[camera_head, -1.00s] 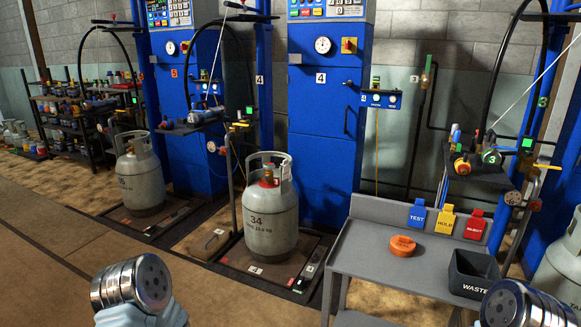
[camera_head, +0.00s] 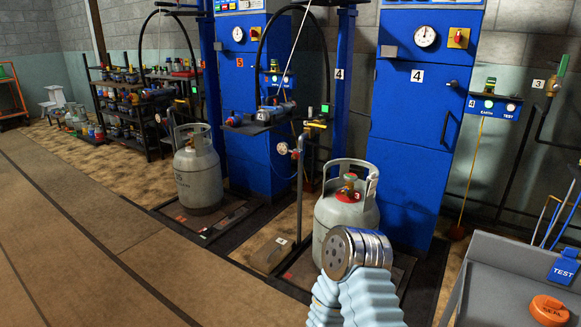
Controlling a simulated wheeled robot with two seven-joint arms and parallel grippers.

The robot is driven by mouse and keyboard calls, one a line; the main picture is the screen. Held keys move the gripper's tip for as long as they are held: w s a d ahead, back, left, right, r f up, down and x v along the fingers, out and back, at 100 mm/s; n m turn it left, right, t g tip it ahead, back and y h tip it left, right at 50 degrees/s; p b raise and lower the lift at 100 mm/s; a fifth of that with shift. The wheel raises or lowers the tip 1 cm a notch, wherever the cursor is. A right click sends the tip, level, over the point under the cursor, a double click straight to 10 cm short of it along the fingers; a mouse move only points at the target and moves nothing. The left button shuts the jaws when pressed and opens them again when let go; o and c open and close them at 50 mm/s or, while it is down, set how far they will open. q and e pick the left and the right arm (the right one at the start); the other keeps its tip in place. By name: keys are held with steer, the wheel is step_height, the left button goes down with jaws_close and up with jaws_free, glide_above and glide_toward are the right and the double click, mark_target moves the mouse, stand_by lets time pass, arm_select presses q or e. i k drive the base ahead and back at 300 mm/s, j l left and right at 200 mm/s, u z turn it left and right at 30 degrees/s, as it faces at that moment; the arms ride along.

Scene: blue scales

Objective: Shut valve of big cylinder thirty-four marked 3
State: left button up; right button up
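A large grey gas cylinder (camera_head: 332,213) stands upright on a dark floor platform in front of the blue cabinet marked 4. Its brass valve (camera_head: 349,184) shows inside the collar, with a red tag marked 3 beside it. Whether the valve is open or shut cannot be told. A metal joint with pale blue bellows, part of my own arm, covers the cylinder's lower front, hiding any number there. No gripper fingers show, and which arm this is cannot be told for sure.
Another grey cylinder (camera_head: 198,178) stands at left. A grey bench (camera_head: 500,275) with a blue TEST tag (camera_head: 564,267) and orange disc (camera_head: 549,309) is at lower right. The left floor is clear.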

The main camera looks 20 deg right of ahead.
mark_target(351, 177)
steer(key=i+j, duration=0.15)
steer(key=i, duration=0.35)
steer(key=i+j, duration=0.15)
steer(key=i, duration=0.3)
steer(key=i+z, duration=0.4)
steer(key=i+j+z, duration=0.15)
steer(key=z, duration=0.25)
steer(key=i+j+z, duration=0.25)
steer(key=z, duration=0.2)
steer(key=i, duration=0.1)
